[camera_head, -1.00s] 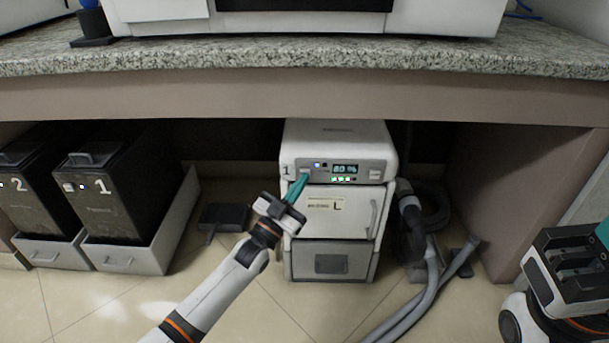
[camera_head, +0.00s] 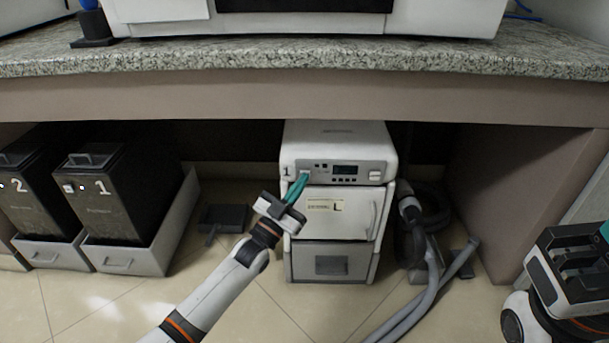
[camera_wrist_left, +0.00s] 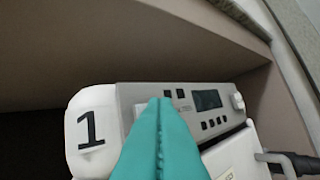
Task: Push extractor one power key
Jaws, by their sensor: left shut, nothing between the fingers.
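Extractor one (camera_head: 337,152) is a white unit marked 1 under the counter. Its grey front panel has a display (camera_head: 345,169), which is dark now, and small buttons. My left gripper (camera_head: 303,177) is shut and empty, its teal fingertips at the left end of the panel. In the left wrist view, the teal fingers (camera_wrist_left: 160,103) cover part of the panel beside the dark display (camera_wrist_left: 207,100). A pale edge shows beside the tips; whether it is the power key, and whether they touch it, I cannot tell. My right gripper is only partly visible at the right edge.
Two black boxes marked 2 (camera_head: 35,200) and 1 (camera_head: 110,205) stand in grey trays at the left. Grey hoses (camera_head: 428,275) lie on the floor right of the extractor. The granite counter (camera_head: 300,56) overhangs the space.

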